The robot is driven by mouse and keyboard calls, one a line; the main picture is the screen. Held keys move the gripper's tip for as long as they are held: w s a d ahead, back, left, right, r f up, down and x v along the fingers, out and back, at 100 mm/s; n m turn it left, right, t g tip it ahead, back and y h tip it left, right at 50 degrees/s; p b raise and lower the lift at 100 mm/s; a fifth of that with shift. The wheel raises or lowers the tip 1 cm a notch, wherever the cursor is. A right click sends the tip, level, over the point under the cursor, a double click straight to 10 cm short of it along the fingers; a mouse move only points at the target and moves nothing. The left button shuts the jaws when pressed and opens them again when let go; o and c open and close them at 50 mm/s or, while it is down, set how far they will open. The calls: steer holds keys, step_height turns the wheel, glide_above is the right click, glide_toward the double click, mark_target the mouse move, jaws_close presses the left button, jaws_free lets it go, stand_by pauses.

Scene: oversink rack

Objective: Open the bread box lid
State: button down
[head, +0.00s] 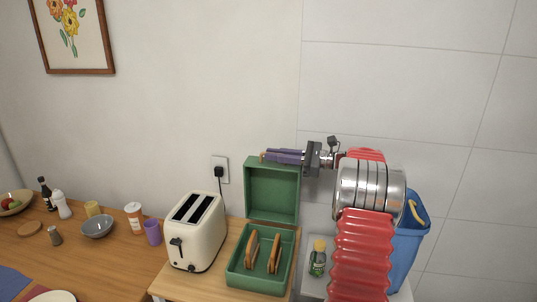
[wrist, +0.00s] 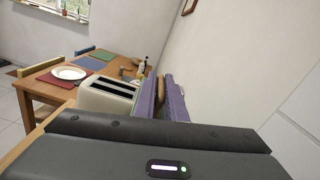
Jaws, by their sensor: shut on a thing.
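The green bread box (head: 258,284) stands on the wooden counter with slices of bread (head: 274,254) inside. Its green lid (head: 272,190) stands upright at the back, swung open, with the inside facing me. My gripper (head: 268,157) reaches in from the right along the lid's top edge, its purple fingers shut on the lid at its upper edge. In the wrist view the fingers (wrist: 162,92) are close together with a brown piece between them. The exact contact is partly hidden by the fingers.
A cream toaster (head: 194,232) stands close left of the box, plugged into a wall socket (head: 220,170). The wall is close behind the lid. A table with dishes (head: 98,227) extends left.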

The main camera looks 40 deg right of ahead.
steer(key=shift+a, duration=0.1)
steer(key=shift+s, duration=0.1)
steer(key=c, duration=1.8)
jaws_free()
steer(key=shift+c, duration=0.2)
steer(key=shift+s, duration=0.1)
steer(key=v, duration=1.3)
steer(key=shift+s, duration=0.25)
steer(key=shift+r, duration=0.1)
